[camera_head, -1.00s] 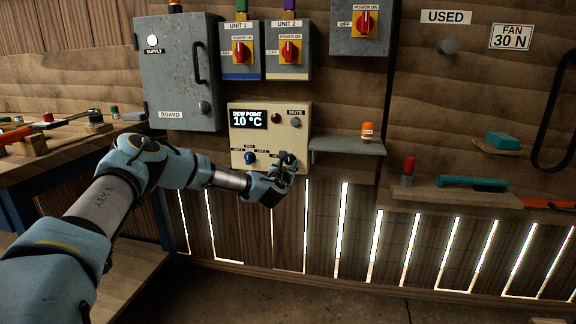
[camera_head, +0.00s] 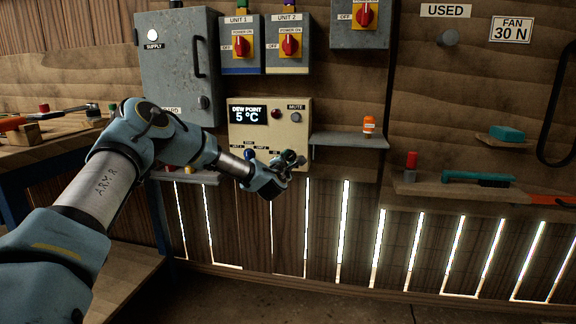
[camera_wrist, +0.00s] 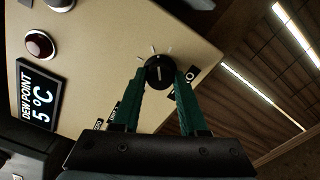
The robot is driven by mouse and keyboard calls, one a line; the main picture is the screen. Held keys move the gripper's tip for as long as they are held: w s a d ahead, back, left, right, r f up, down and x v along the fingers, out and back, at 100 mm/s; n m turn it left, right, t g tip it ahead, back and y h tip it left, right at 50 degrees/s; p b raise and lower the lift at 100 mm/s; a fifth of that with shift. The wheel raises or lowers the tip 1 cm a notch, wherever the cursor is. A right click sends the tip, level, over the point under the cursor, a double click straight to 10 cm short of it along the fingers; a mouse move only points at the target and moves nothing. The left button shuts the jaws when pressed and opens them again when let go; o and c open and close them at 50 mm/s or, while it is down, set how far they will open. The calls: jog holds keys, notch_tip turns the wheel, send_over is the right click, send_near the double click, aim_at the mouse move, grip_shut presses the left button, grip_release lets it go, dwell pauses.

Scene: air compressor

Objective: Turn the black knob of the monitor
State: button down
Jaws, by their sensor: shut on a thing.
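The monitor (camera_head: 300,130) is a cream box on the wooden wall, with a dark display (camera_head: 248,116) reading DEW POINT 5 °C. In the wrist view its face is turned sideways, and the black knob (camera_wrist: 159,72) with a white line and tick marks around it sits between my green fingertips. My gripper (camera_wrist: 159,80) is shut on the black knob, one finger on each side. In the head view my gripper (camera_head: 290,160) is at the monitor's lower right corner and hides the knob.
A red light (camera_head: 275,113) and a grey MUTE button (camera_head: 295,117) are on the monitor's upper face. A shelf (camera_head: 350,141) with an orange bottle (camera_head: 368,125) is close on the right. The grey supply board (camera_head: 180,75) is at the upper left.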

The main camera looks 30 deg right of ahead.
jog(key=m+b, duration=0.2)
jog(key=m, duration=0.3)
jog(key=shift+m, duration=0.3)
dwell(0.4)
jog(key=shift+c, duration=2.2)
grip_release()
jog(key=v, duration=1)
jog(key=shift+s+a, duration=0.3)
